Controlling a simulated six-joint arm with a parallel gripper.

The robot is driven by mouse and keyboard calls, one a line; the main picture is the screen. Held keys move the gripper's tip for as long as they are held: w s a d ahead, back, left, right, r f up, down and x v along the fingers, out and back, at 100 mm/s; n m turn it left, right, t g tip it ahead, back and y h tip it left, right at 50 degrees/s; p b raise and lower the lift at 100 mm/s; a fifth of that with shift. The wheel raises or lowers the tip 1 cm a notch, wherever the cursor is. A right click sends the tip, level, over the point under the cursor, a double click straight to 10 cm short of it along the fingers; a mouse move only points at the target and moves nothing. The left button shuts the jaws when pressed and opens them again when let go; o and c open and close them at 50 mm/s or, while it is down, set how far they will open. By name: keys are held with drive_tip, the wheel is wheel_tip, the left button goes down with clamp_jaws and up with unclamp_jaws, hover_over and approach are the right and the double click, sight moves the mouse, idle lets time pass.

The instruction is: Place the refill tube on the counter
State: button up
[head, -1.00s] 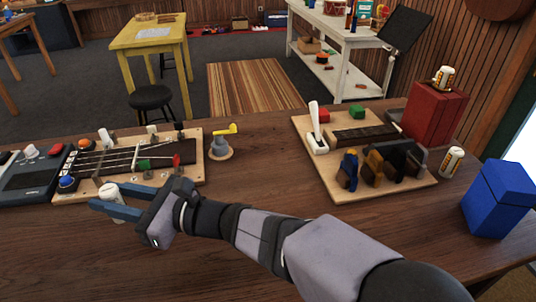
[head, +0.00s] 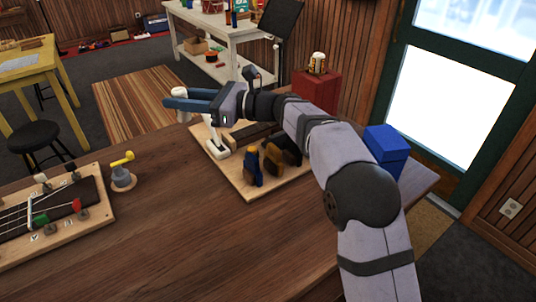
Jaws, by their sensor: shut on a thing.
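My gripper (head: 188,98) is shut on a small white tube (head: 184,117), which looks like the refill tube. The tube is upright between the fingers. Its top shows above them and its lower end below them; the fingers hide its middle. The gripper holds it raised, in the picture above the back left corner of the wooden board with the brushes. The dark brown wooden counter (head: 160,220) spreads below and in front.
The board (head: 245,190) carries a white-handled tool (head: 218,148) and several dark brushes (head: 272,162). A can (head: 317,63) stands on a red box (head: 318,90). A blue box (head: 386,148) is behind my arm. A yellow-topped grey item (head: 122,175) stands left. Front counter is clear.

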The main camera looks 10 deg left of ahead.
drive_tip(key=w+d+r+m+t+p, duration=0.1)
drive_tip(key=w+d, duration=0.4)
drive_tip(key=d, duration=0.4)
drive_tip(key=w+d+m+t, duration=0.1)
drive_tip(key=w+d+t, duration=0.1)
drive_tip(key=w+d, duration=0.45)
drive_tip(key=w+d+r+m+t+p, duration=0.1)
drive_tip(key=w+d, duration=0.3)
drive_tip(key=d, duration=0.6)
drive_tip(key=d+f+t, duration=0.1)
drive_tip(key=d+f, duration=0.2)
drive_tip(key=d, duration=0.7)
drive_tip(key=w+d+f+m+t+h, duration=0.1)
drive_tip(key=d+f, duration=0.2)
drive_tip(key=d, duration=0.7)
drive_tip(key=shift+d+t+p, duration=0.3)
drive_tip(key=shift+d+p, duration=0.05)
drive_tip(key=shift+w, duration=0.1)
drive_tip(key=shift+f+p, duration=0.3)
drive_tip(key=shift+f, duration=4.65)
